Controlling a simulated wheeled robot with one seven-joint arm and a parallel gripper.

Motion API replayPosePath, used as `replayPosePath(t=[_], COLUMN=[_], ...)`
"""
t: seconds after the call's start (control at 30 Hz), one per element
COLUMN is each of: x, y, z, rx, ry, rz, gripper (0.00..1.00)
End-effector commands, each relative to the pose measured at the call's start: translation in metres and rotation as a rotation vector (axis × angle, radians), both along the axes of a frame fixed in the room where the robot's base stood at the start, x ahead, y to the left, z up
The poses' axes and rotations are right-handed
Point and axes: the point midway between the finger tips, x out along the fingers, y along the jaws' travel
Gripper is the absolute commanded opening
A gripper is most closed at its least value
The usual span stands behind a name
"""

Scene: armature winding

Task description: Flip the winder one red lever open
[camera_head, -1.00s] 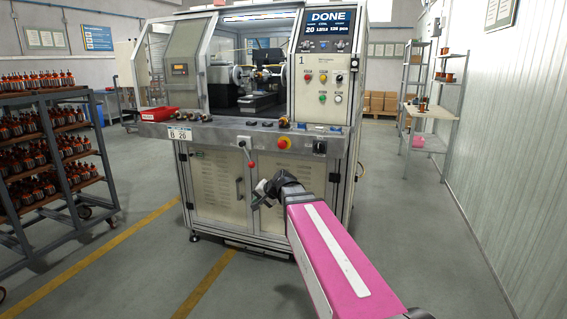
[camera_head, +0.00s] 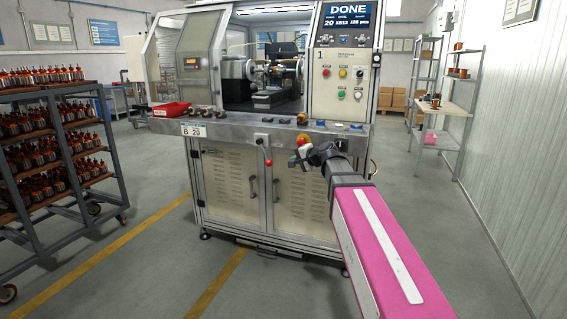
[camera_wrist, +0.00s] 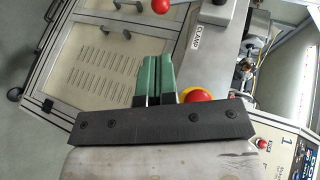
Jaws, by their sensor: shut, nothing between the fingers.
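The winder (camera_head: 260,120), marked 1, stands ahead with DONE on its screen. Its red-knobbed lever (camera_head: 264,150) hangs from the front edge of the machine, with the red ball (camera_head: 268,162) at the lower end. In the wrist view the red ball (camera_wrist: 161,6) is at the top edge, beside a plate reading CLAMP (camera_wrist: 195,37). My gripper (camera_head: 306,156) is in front of the panel, to the right of the lever and apart from it. In the wrist view its green fingers (camera_wrist: 156,77) are together and empty.
A red emergency button on a yellow base (camera_head: 303,140) is close behind my gripper; it also shows beside the fingers in the wrist view (camera_wrist: 197,96). A red tray (camera_head: 171,109) and small parts lie on the ledge. A loaded rack (camera_head: 50,150) stands left.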

Motion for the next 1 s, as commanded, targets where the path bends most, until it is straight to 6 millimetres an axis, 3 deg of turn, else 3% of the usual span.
replayPosePath(t=[0.6, 1.0], x=[0.073, 0.091], y=[0.068, 0.087], z=[-0.039, -0.050], rx=[-0.001, -0.001], ry=[0.001, 0.000], rz=[0.002, 0.001], gripper=[0.00, 0.00])
